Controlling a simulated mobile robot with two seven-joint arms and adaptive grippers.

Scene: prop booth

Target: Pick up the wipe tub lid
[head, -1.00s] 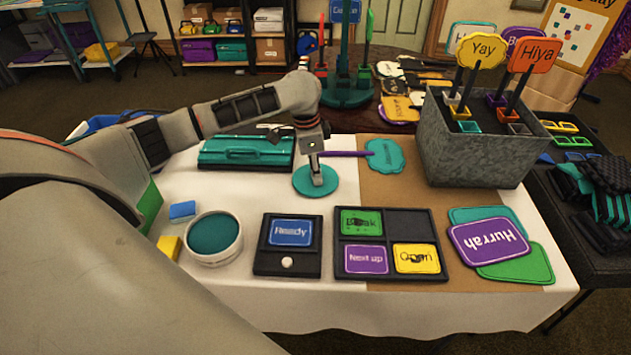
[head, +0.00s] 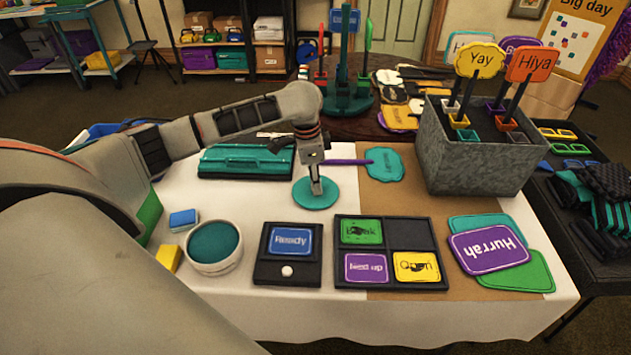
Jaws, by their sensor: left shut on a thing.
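The wipe tub lid (head: 301,196) is a flat teal disc near the middle of the white-covered table, in the head view. My left gripper (head: 317,189) comes down on it from above, with its narrow fingers shut on the lid's middle. The small part between the fingertips is hidden. The lid looks level; I cannot tell whether it touches the cloth. The wipe tub (head: 214,267) is a round white tub with teal inside, standing open to the lower left of the lid. My right gripper is out of view.
A teal case (head: 245,161) lies behind left of the lid. A teal paddle sign (head: 384,164) lies close on the right. A black card tray (head: 408,233) and a Ready sign holder (head: 288,256) are in front. A grey metal bin (head: 470,165) of signs stands right.

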